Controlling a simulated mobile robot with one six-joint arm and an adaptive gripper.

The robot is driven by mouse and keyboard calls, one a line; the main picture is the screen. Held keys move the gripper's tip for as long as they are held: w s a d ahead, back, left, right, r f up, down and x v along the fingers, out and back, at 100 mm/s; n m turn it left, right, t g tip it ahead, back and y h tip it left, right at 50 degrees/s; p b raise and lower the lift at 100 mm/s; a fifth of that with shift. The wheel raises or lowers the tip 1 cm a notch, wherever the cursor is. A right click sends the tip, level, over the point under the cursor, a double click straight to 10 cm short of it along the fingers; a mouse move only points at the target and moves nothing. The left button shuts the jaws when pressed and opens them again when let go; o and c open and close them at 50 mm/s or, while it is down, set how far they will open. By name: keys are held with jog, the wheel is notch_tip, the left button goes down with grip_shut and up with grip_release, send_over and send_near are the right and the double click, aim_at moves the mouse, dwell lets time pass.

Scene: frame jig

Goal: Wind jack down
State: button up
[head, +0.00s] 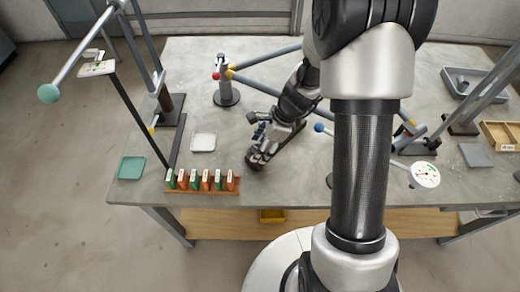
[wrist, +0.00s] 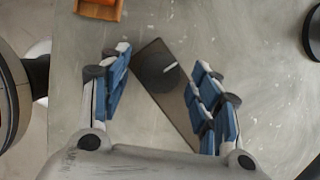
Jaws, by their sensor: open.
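My gripper (head: 261,157) is low over the middle of the table in the head view, near its front half. In the wrist view its two blue-padded fingers (wrist: 162,85) are spread wide with nothing gripped. Between and beyond them lies a dark flat plate bearing a round black knob (wrist: 160,72) with a white mark, possibly the jack's. The plate (wrist: 172,108) runs diagonally, and its lower end is close to the right finger. In the head view my gripper and arm largely hide this spot, so I cannot tell the jack's height.
A rack (head: 205,191) of orange and green wedges stands at the table's front edge, left of my gripper. A round dial (head: 425,175) is at right.

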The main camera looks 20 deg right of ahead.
jog(key=shift+a+f, duration=0.15)
jog(key=shift+f, duration=0.2)
jog(key=shift+c, duration=0.2)
jog(key=c, duration=1)
